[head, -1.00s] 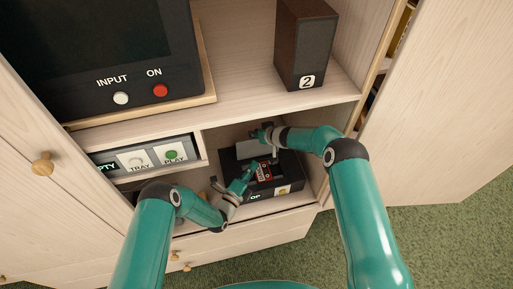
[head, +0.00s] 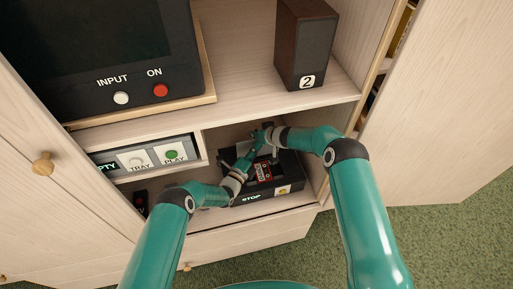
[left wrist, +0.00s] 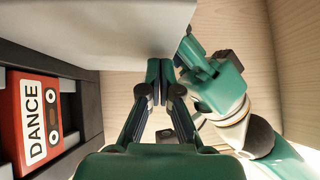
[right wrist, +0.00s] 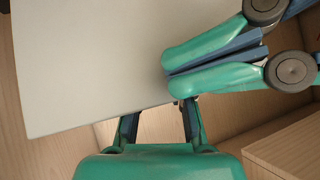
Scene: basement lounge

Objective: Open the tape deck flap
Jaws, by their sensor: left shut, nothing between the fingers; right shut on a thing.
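The black tape deck (head: 236,197) sits in the lower right cabinet compartment, its front display reading STOP. Its pale flap stands raised at the back; it is large in the left wrist view (left wrist: 115,30) and right wrist view (right wrist: 85,65). A red cassette (left wrist: 40,118) labelled DANCE lies in the deck's bay. My right gripper (right wrist: 158,112) is shut on the flap's edge; its fingertips are partly hidden behind the panel. My left gripper (left wrist: 160,70) is shut and empty, its tips close against the flap; whether they touch it I cannot tell.
A speaker marked 2 (head: 305,45) stands on the shelf above, beside a television (head: 90,55) with INPUT and ON buttons. A player panel (head: 148,157) is left of the deck. Compartment walls and the shelf closely surround both grippers, which are near each other.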

